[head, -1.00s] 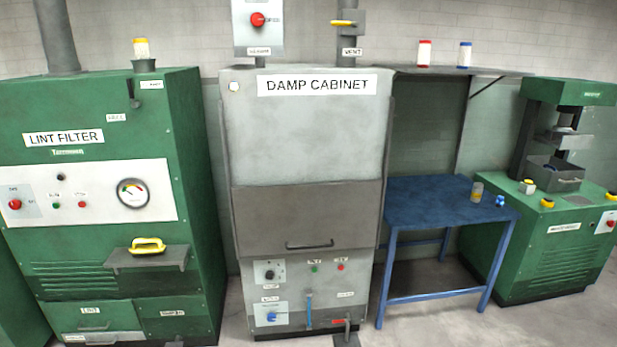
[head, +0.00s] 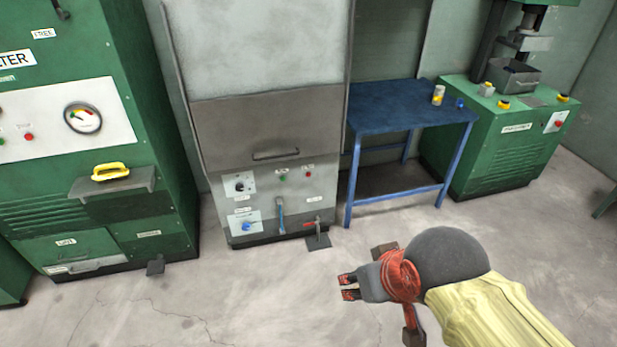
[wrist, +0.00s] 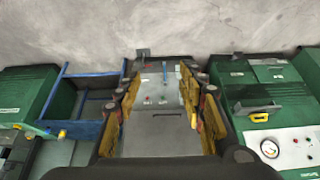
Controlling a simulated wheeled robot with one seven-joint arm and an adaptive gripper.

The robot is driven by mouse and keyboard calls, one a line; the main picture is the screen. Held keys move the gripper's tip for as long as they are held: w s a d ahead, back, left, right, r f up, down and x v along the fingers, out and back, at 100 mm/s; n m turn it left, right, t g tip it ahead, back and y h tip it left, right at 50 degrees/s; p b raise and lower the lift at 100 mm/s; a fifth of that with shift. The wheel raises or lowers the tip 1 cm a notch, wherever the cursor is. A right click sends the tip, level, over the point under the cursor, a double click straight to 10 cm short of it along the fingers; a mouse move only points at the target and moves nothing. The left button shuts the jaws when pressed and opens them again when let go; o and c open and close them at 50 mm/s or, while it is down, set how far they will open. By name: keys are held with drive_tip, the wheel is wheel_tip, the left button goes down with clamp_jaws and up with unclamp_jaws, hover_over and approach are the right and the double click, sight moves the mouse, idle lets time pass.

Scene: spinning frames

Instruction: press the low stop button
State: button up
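The grey damp cabinet (head: 250,128) stands left of centre in the head view. Its low panel carries a small red button (head: 307,172) at the right and a green button (head: 282,178) left of it; their labels are too small to read. My gripper (head: 348,287) is out over the floor in front of the cabinet, apart from it, fingers pointing left in the picture. In the wrist view my gripper (wrist: 160,115) has its fingers wide apart with nothing between them. The cabinet (wrist: 160,135) shows upside down beyond them, its buttons tiny.
The green lint filter (head: 150,120) stands left. A blue table (head: 400,108) and green press (head: 500,150) stand right. Floor in front is clear.

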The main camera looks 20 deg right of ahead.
drive_tip(key=shift+c, duration=1.1)
drive_tip(key=c, duration=0.7)
clamp_jaws()
